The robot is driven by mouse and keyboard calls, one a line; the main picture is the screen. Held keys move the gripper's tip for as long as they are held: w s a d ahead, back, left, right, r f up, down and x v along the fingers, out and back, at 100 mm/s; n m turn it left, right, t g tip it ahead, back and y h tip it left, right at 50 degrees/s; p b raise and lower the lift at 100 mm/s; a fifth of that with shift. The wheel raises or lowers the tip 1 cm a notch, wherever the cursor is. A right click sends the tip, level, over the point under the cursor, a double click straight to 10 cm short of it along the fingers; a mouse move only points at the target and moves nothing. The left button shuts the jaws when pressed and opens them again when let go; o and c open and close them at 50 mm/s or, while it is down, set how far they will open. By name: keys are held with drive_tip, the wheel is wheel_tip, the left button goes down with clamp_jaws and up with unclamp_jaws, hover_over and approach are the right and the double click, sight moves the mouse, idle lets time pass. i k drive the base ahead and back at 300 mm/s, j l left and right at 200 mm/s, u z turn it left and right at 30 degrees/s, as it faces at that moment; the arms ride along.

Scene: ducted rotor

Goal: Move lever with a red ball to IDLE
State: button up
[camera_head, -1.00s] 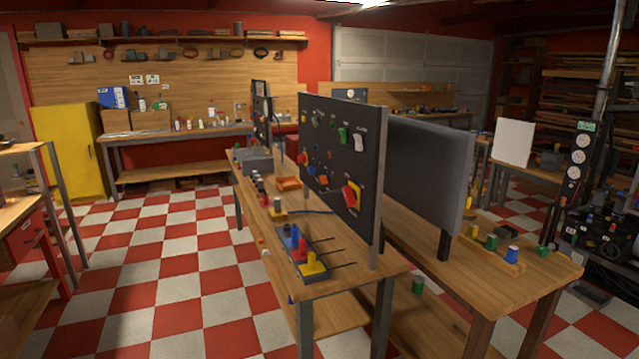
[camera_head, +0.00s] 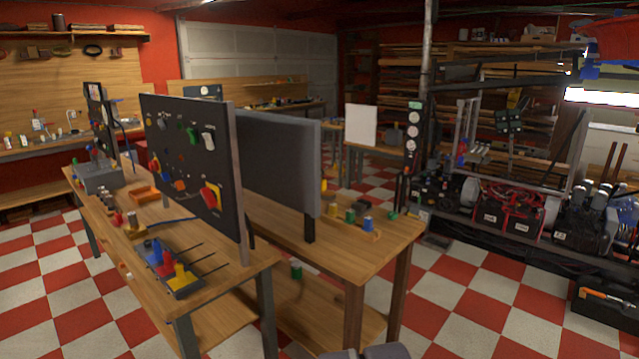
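I cannot make out a lever with a red ball for certain, and no IDLE label is legible. A small red knob (camera_head: 118,218) stands on the near bench at the left. A small red shape (camera_head: 461,161) shows on the upright rods of the machinery at the right, too small to identify. A black control panel (camera_head: 190,165) with a red switch (camera_head: 211,195) on a yellow plate stands on the near bench. My gripper is not recognisable in view; a dark grey shape at the bottom edge may be part of me.
The near bench (camera_head: 215,278) also carries a tray of blue, red and yellow pieces (camera_head: 172,268). A second bench (camera_head: 370,250) stands behind it. Machinery (camera_head: 500,215) lines the right wall. Checkered floor (camera_head: 470,290) is open between the second bench and the machinery.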

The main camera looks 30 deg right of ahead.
sight(95, 153)
drive_tip(key=i+j, duration=0.35)
drive_tip(key=i+j+z, duration=0.15)
drive_tip(key=i+j, duration=0.2)
drive_tip(key=j, duration=0.15)
drive_tip(key=i+j, duration=0.35)
drive_tip(key=i+j+z, duration=0.1)
drive_tip(key=i+j, duration=0.25)
drive_tip(key=j, duration=0.25)
drive_tip(key=i+j, duration=0.3)
drive_tip(key=j, duration=0.2)
drive_tip(key=i+j+z, duration=0.15)
drive_tip(key=i+j, duration=0.2)
drive_tip(key=j, duration=0.15)
drive_tip(key=i+j, duration=0.3)
drive_tip(key=j, duration=0.2)
drive_tip(key=i+j+z, duration=0.1)
drive_tip(key=i+j, duration=0.2)
drive_tip(key=j, duration=0.25)
